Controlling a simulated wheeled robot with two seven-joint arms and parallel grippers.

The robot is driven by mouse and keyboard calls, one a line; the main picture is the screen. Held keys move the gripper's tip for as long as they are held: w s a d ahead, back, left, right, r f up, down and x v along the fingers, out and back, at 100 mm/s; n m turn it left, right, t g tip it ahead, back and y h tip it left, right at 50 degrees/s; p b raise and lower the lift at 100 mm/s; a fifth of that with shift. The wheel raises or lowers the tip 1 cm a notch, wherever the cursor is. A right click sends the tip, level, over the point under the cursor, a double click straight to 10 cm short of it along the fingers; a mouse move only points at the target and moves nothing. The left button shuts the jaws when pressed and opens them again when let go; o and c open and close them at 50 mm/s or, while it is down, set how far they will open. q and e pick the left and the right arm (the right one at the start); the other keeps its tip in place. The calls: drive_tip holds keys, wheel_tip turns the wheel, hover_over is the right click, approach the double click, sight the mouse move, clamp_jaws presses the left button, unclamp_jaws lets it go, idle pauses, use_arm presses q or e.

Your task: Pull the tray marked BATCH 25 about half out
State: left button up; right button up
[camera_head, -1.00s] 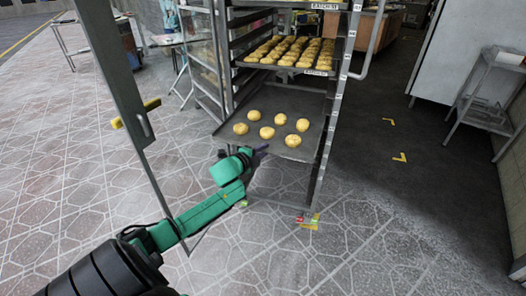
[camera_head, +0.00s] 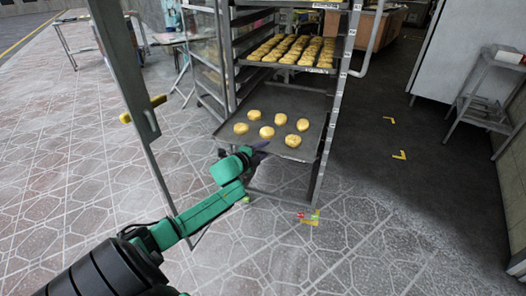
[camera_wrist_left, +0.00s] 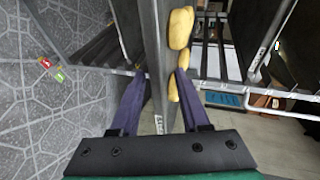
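My left gripper (camera_head: 262,148) is at the tray's front edge. In the left wrist view, the two purple fingers (camera_wrist_left: 161,75) stand apart on either side of a tray edge (camera_wrist_left: 152,45), with a small label (camera_wrist_left: 159,124) between them. Gaps show beside the edge, and I see no firm grip. My right gripper is not in view.
The metal rack (camera_head: 330,130) holds a fuller tray of buns (camera_head: 290,50) above. A tall door-like panel (camera_head: 128,75) with a yellow handle stands left of my gripper. A small side table (camera_head: 485,95) is at the right.

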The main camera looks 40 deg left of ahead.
use_arm(q)
drive_tip(key=shift+o, duration=0.4)
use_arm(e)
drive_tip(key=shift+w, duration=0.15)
use_arm(q)
drive_tip(key=shift+s, duration=0.1)
drive_tip(key=shift+s, duration=0.2)
drive_tip(key=p+v, duration=0.3)
drive_tip(key=v, duration=1.1)
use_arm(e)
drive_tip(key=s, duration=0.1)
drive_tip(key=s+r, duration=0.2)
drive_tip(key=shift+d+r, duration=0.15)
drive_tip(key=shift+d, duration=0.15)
